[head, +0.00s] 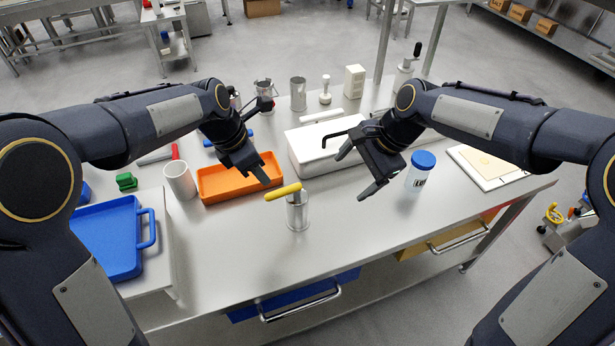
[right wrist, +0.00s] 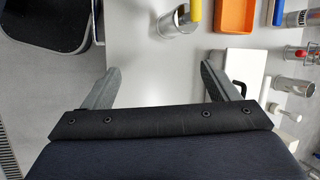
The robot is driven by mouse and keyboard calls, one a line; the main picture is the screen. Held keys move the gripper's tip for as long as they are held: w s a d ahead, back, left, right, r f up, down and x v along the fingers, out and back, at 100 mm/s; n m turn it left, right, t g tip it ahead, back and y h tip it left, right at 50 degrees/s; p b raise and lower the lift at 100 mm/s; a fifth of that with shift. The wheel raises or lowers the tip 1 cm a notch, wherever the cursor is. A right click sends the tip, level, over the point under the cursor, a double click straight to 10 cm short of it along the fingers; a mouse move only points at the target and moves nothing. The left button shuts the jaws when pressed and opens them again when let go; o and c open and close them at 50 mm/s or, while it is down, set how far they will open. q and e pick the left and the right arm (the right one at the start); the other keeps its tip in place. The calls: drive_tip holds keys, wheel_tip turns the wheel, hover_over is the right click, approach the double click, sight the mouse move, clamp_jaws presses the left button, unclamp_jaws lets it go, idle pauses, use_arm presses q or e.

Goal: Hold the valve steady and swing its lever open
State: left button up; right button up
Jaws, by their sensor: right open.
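The valve (head: 298,213) is a short metal cylinder standing upright on the steel table, with a yellow lever (head: 283,192) lying across its top and pointing left. In the right wrist view the valve body (right wrist: 176,24) and the yellow lever (right wrist: 195,10) show at the top edge, beyond the fingers. My left gripper (head: 262,177) hangs above the orange tray, just behind and left of the lever, apart from it; its finger gap is not clear. My right gripper (head: 357,172) is open and empty, right of the valve and above the table; its fingers (right wrist: 160,78) are spread wide.
An orange tray (head: 220,199) and white mug (head: 180,180) stand left of the valve. A white box (head: 318,162) stands behind, a blue-lidded jar (head: 421,172) to the right. A blue case (head: 110,237) lies at left. The table front is clear.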

sight(296, 197)
drive_tip(key=w+a+f+m, duration=0.1)
drive_tip(key=w+a+f, duration=0.1)
drive_tip(key=a+f, duration=0.1)
drive_tip(key=w+a+f+m+g, duration=0.1)
drive_tip(key=w+a+f+m, duration=0.1)
drive_tip(key=a+f, duration=0.1)
drive_tip(key=w+a+f+m, duration=0.1)
drive_tip(key=w+a+f, duration=0.2)
drive_tip(key=shift+a+f+m+g+h, duration=0.2)
drive_tip(key=shift+a+m+g+h, duration=0.1)
drive_tip(key=shift+m+g, duration=0.1)
drive_tip(key=shift+x, duration=3.9)
drive_tip(key=c, duration=1.4)
